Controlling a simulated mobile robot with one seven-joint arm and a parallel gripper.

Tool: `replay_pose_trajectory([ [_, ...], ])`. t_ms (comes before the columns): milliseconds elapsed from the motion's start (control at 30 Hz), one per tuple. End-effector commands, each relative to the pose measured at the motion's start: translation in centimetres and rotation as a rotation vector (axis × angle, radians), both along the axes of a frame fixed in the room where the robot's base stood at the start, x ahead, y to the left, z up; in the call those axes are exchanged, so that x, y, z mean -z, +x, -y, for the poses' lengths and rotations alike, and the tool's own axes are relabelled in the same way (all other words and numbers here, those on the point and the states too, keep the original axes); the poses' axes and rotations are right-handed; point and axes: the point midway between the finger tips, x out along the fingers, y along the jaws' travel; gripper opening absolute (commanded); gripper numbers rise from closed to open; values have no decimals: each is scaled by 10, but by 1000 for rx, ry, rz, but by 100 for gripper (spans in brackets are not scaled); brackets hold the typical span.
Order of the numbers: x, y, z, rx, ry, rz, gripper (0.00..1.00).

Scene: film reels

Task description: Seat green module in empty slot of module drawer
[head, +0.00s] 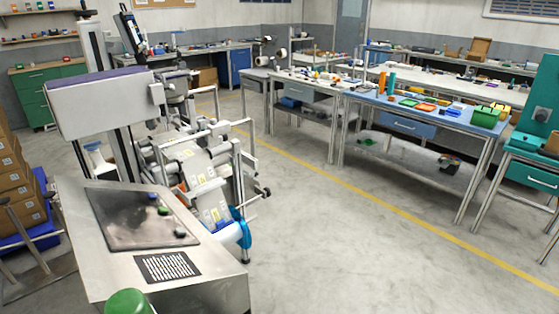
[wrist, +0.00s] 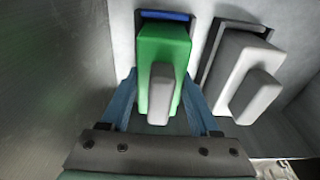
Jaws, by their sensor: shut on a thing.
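The green module (wrist: 163,50), a block with a grey handle (wrist: 161,93), is in the middle of the wrist view. My gripper (wrist: 160,78) has its two blue fingers on either side of the module and is shut on it. The module's far end is at a dark-edged opening with a blue strip (wrist: 166,16) showing. How deep it sits there cannot be told. A white module (wrist: 245,68) with its own handle sits in a dark frame to the right. The light grey surface (wrist: 202,22) around them appears to be the drawer. I cannot make out my gripper in the head view.
In the head view, a metal console (head: 105,262) stands near at left, with a green rounded thing (head: 128,302) at the bottom edge. A machine with rollers (head: 205,175) is behind it. Workbenches (head: 425,115) line the right. The concrete floor (head: 340,250) between is clear.

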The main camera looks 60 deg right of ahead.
Motion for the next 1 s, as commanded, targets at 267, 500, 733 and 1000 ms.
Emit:
replay_pose_trajectory([
  [267,6,1,0,0,-1,2,0],
  [500,5,1,0,0,-1,1,75],
  [733,2,0,0,0,0,0,75],
  [1000,-20,1,-3,-1,0,0,75],
])
